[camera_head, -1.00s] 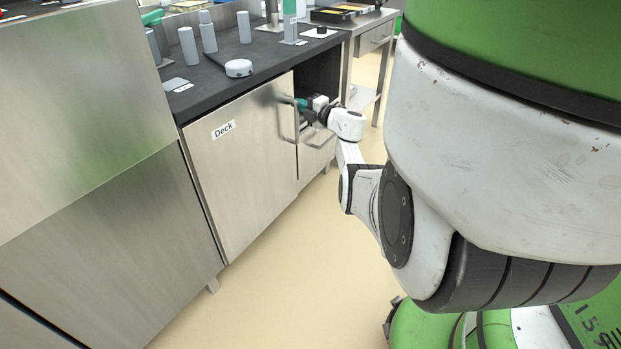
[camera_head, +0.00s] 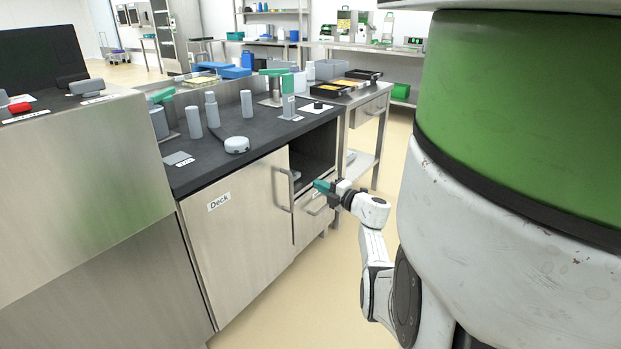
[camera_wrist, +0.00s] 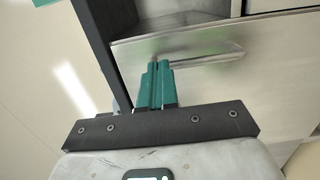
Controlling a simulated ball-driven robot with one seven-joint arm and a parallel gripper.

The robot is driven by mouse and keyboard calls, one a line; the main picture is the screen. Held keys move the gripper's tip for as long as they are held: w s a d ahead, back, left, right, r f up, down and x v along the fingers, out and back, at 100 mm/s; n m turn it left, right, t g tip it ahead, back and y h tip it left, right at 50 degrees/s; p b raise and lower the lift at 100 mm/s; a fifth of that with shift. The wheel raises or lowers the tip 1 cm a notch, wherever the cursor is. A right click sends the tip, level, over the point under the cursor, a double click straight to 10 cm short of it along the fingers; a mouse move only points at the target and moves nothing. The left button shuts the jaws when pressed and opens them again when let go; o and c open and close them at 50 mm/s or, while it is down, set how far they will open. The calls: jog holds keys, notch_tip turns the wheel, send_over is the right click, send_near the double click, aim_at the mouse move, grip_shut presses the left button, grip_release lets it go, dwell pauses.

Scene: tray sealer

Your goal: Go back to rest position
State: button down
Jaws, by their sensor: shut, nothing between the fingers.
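My gripper (camera_head: 318,186) has teal fingers and is at the front of the dark-topped cabinet, just before the open compartment (camera_head: 314,152) and near the drawer under it. In the wrist view the teal fingers (camera_wrist: 157,70) are together with nothing between them. The drawer handle (camera_wrist: 205,57) shows just beyond the fingertips; I cannot tell whether they touch it. My arm reaches out from the right of the head view.
The "Deck" door (camera_head: 240,240) with its vertical handle (camera_head: 287,186) is left of my gripper. The worktop (camera_head: 255,135) carries grey cylinders and a white puck (camera_head: 236,145). A steel table (camera_head: 362,98) stands behind. The floor (camera_head: 310,300) in front is clear.

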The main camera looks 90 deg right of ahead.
jog(key=shift+v, duration=1.3)
jog(key=shift+d, duration=0.1)
